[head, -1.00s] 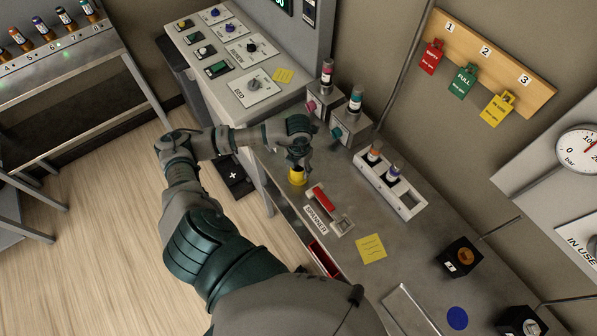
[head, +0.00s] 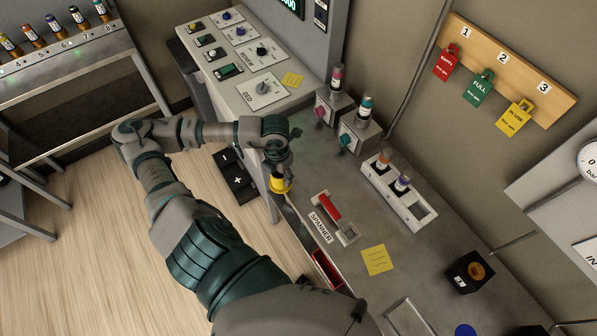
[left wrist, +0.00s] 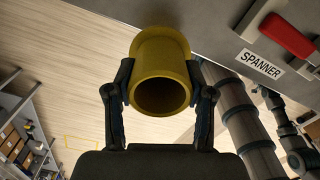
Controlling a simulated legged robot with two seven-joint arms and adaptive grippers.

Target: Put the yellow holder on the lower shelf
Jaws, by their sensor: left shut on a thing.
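The yellow holder (head: 280,185) is a short hollow cylinder with a flared rim. My left gripper (head: 278,165) is shut on it and holds it at the bench's front edge. In the left wrist view the holder (left wrist: 160,62) sits between the two fingers of the gripper (left wrist: 161,92), its open end facing the camera, with wooden floor behind it. The lower shelf is mostly hidden under the bench top; a red thing (head: 327,268) shows below the front edge. My right gripper is not in view.
The bench top (head: 340,175) carries a red-handled spanner holder (head: 330,208), a white rack with vials (head: 400,190) and two grey valve boxes (head: 345,125). A control panel (head: 240,60) stands at the back left. Open floor (head: 90,240) lies to the left.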

